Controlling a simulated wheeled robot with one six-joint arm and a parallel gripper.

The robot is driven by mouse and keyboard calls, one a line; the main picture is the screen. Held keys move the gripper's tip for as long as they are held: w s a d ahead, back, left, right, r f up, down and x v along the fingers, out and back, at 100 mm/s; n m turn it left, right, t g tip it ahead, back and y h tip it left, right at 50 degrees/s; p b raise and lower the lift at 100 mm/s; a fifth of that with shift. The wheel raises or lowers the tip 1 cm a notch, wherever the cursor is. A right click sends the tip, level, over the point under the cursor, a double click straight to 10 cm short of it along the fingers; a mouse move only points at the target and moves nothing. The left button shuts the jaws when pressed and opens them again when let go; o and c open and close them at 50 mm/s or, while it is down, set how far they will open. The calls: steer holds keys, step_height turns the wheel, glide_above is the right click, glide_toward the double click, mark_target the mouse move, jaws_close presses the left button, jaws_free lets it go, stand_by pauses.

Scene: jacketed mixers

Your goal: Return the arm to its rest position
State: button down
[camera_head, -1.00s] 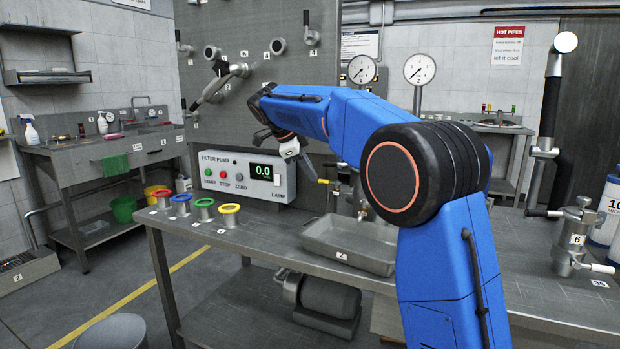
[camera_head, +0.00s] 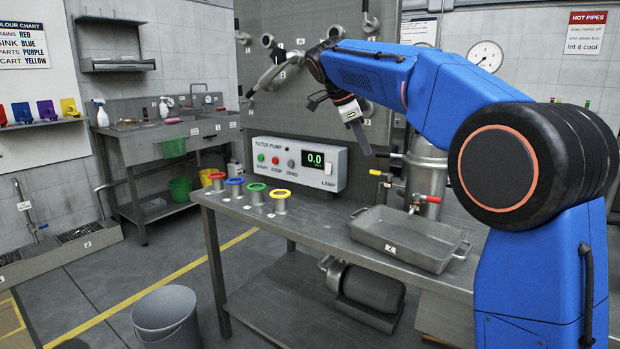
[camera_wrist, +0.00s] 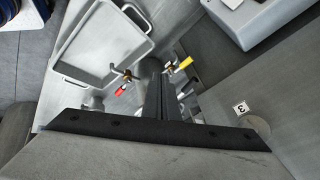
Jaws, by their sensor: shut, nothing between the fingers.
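My blue arm (camera_head: 450,90) rises at the right of the head view and bends over the bench toward the grey upright panel. My gripper (camera_head: 362,138) hangs at its end, pointing down and to the right, above the bench and in front of the panel. Its fingers are together with nothing between them. In the wrist view the shut gripper (camera_wrist: 165,105) points over the bench top, near taps with a red handle (camera_wrist: 120,90) and a yellow handle (camera_wrist: 186,63). My gripper touches nothing that I can see.
The filter pump box (camera_head: 300,164) stands below and left of my gripper. A shallow metal tray (camera_head: 408,248) lies on the bench, with several coloured-rimmed fittings (camera_head: 256,192) to its left. A bucket (camera_head: 166,318) stands on the floor at front left, where floor is open.

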steer(key=s+d+f+n+y, duration=0.1)
steer(key=s+d+f+n, duration=0.2)
steer(key=s, duration=0.4)
steer(key=s+d+f+n+y, duration=0.1)
steer(key=s+d+f+n, duration=0.25)
steer(key=s, duration=0.45)
steer(key=s+d+f+n+y, duration=0.1)
steer(key=s+d+f+n, duration=0.15)
steer(key=s, duration=0.45)
steer(key=s+d+f+n+t+y, duration=0.1)
steer(key=s+f+n, duration=0.8)
steer(key=s+f, duration=1.1)
steer(key=s+d+y, duration=0.1)
steer(key=s, duration=0.1)
steer(key=shift+s+n+t, duration=0.3)
steer(key=shift+s+n, duration=0.1)
